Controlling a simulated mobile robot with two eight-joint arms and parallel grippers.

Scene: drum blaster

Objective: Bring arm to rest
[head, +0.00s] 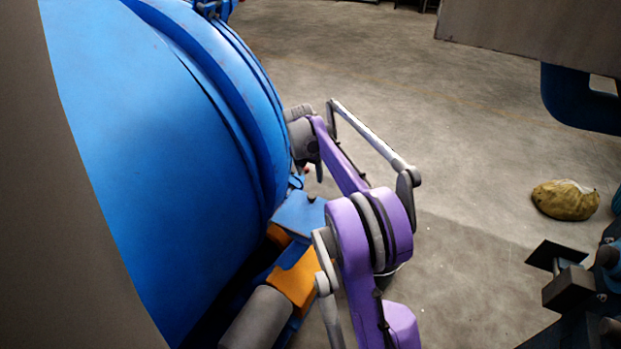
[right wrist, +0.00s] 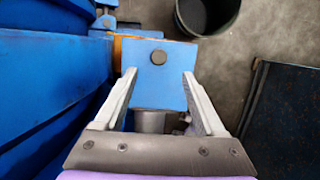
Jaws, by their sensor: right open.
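My right arm is purple and grey and stands in the middle of the head view, beside the large blue drum machine (head: 150,130). My right gripper (head: 308,168) is at the far end of that arm, close to the drum's edge and partly hidden by its own wrist. In the right wrist view the gripper (right wrist: 159,75) is open, its two pale fingers spread apart with nothing held between them. A blue box with a round knob (right wrist: 158,57) shows beyond the fingertips; it also shows in the head view (head: 296,212). My left gripper is not in view.
An orange block (head: 297,283) and a grey cylinder (head: 257,322) lie below the blue box. A dark round bin (right wrist: 207,12) stands on the floor. A yellowish sack (head: 565,200) lies at right, near dark machinery. The concrete floor between is mostly clear.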

